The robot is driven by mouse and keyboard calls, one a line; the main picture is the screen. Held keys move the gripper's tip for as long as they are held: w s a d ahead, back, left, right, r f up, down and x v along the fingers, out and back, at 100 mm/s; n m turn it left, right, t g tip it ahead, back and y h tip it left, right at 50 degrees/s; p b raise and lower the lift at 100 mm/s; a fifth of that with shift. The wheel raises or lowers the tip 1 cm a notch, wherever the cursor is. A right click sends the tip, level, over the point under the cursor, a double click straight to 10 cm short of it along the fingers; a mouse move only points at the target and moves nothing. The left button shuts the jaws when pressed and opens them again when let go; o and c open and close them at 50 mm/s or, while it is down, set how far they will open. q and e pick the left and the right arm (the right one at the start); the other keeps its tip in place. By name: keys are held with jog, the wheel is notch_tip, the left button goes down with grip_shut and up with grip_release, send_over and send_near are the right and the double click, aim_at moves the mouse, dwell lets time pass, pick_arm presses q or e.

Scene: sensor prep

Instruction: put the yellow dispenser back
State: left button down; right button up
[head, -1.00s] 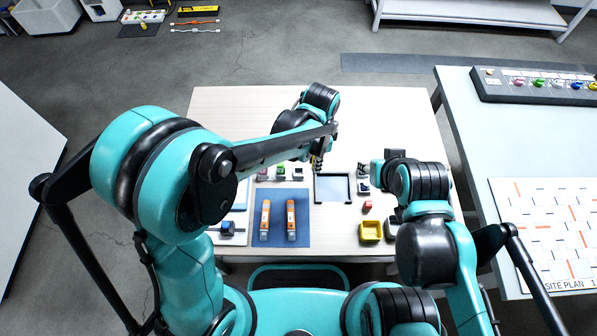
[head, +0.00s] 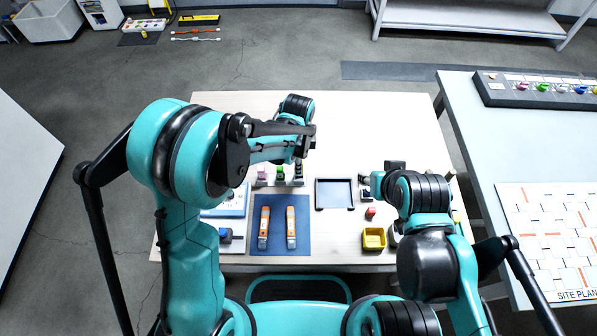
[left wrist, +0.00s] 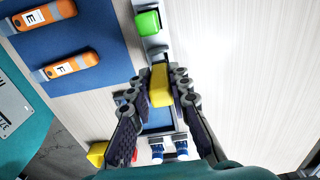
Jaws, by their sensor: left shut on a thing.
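The yellow dispenser (left wrist: 160,86) is between the fingers of my left gripper (left wrist: 160,78) in the left wrist view, and the gripper is shut on it. It lies over the line of the grey rack (left wrist: 158,50); I cannot tell whether it touches the rack. The green dispenser (left wrist: 148,22) stands in the rack beside it. In the head view, my left gripper (head: 298,162) is at the right end of the rack, where the arm hides the yellow dispenser. The green (head: 280,172) and pink (head: 262,172) dispensers show to its left. My right gripper (head: 372,185) is right of the tray; its fingers are unclear.
Two orange devices (head: 264,228) lie on a blue mat (head: 278,249) in front of the rack. A dark-rimmed tray (head: 334,208), a red block (head: 370,212) and a yellow bin (head: 374,247) are to the right. The back of the table (head: 370,120) is clear.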

pick_arm(q)
notch_tip(320, 180, down, 4)
jog(key=shift+r+b, duration=0.15)
jog(key=shift+b, duration=0.6)
jog(key=shift+r, duration=0.1)
jog(key=c, duration=1.4)
grip_release()
